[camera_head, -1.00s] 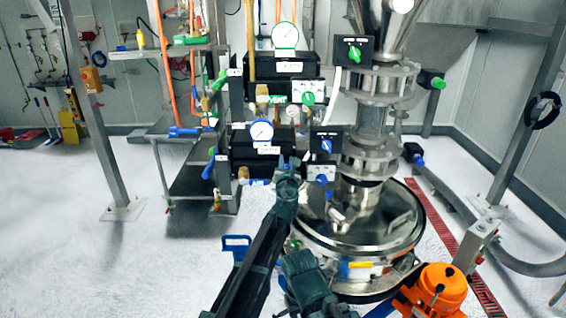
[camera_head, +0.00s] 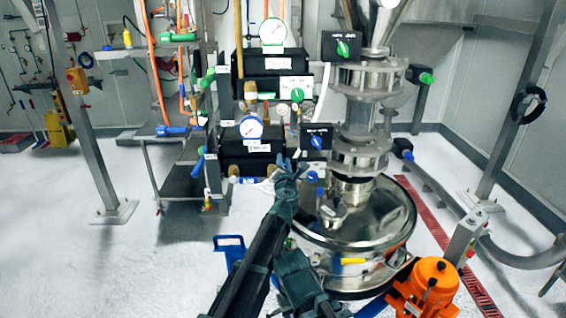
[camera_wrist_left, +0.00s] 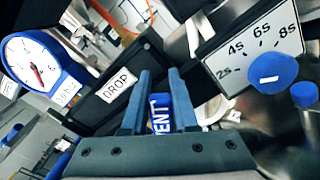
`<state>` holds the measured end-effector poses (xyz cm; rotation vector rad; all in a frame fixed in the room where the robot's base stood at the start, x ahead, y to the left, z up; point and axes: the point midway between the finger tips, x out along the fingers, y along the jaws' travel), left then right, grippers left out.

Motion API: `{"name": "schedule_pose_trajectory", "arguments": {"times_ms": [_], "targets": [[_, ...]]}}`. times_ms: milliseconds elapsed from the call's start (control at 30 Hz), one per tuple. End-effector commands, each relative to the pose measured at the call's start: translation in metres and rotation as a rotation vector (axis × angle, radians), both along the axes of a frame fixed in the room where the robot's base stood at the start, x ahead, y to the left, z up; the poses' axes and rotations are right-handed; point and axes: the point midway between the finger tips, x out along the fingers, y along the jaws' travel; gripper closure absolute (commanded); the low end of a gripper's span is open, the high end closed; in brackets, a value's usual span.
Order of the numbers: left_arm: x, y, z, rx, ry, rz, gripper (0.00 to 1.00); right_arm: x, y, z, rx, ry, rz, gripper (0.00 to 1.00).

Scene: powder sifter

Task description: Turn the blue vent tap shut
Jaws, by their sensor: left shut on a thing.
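The blue vent tap (camera_wrist_left: 158,113) shows in the left wrist view as a blue piece with white letters, partly "ENT", between my fingers. My left gripper (camera_wrist_left: 160,100) is shut on it, one finger at each side. In the head view my left gripper (camera_head: 286,165) is at the lower blue-marked unit, left of the steel vessel. There the gripper hides the part it holds; a blue and white label (camera_head: 247,181) shows to its left. The tap's turn angle cannot be told. My right gripper is not in view.
A blue gauge (camera_wrist_left: 32,66) and a DROP label (camera_wrist_left: 117,84) are left of the fingers in the wrist view. A blue timer knob (camera_wrist_left: 273,72) is close on the right. The steel vessel (camera_head: 370,225) and orange motor (camera_head: 430,288) stand at lower right.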

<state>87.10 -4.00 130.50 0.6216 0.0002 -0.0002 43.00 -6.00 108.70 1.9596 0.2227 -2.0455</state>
Motion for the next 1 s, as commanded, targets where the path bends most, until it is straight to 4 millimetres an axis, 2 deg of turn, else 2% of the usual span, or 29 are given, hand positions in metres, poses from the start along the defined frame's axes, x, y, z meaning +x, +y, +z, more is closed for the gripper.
{"name": "schedule_pose_trajectory", "arguments": {"times_ms": [200,233,367,767,1000], "targets": [[-0.001,0.0,0.0,-0.003,0.0,0.0,1.0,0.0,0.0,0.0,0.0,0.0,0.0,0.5],[-0.001,0.0,0.0,-0.003,0.0,0.0,0.67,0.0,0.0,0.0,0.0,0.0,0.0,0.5],[-0.001,0.0,0.0,-0.003,0.0,0.0,0.44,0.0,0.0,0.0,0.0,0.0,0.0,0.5],[-0.003,0.001,0.0,-0.002,0.0,0.0,0.43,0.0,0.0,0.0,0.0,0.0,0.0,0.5],[-0.025,0.007,0.0,-0.002,0.0,0.004,0.43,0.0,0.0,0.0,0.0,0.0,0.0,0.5]]}}
